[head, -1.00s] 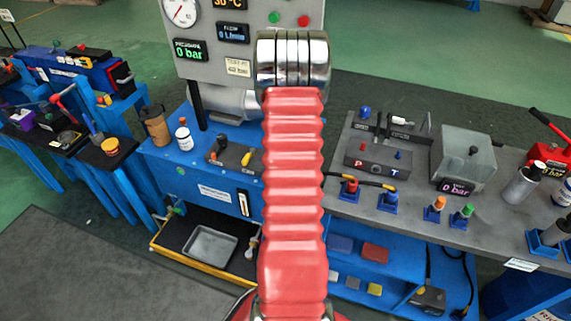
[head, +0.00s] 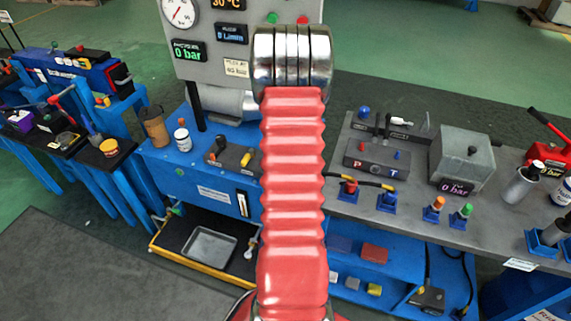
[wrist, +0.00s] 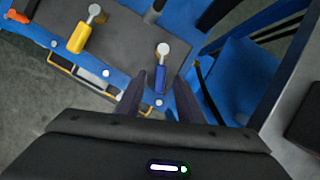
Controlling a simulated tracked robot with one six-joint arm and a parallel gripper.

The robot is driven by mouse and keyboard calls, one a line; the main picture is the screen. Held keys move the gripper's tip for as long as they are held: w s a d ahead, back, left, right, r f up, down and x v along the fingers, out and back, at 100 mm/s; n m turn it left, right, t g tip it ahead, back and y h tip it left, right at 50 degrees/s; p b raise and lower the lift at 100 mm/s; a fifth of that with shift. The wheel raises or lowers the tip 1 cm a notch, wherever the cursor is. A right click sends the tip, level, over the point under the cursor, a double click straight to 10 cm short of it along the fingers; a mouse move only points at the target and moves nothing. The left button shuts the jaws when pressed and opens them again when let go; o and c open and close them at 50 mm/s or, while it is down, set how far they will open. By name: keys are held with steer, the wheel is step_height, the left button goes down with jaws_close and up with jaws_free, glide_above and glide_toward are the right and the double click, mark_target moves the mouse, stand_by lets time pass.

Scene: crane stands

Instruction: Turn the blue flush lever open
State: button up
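The blue flush lever (wrist: 160,78) shows in the wrist view, hanging from a round pale pivot (wrist: 163,49) on a dark plate (wrist: 125,45). My gripper (wrist: 160,76) is open, its two dark fingers reaching up from the bottom of the wrist view. The fingertips are on either side of the blue lever's lower end, in the picture; whether they touch it or are level with it I cannot tell. In the head view my red arm hides the gripper and the blue lever.
A yellow lever (wrist: 77,37) is left of the blue one, and an orange one (wrist: 18,16) farther left. The dark plate sits on a blue stand (head: 188,165). A bottle (head: 182,140) and a brown container (head: 155,125) are left of it. A grey bench (head: 400,215) is to the right.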

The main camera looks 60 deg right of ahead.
steer(key=v, duration=1.1)
steer(key=shift+r, duration=0.15)
steer(key=shift+c, duration=0.2)
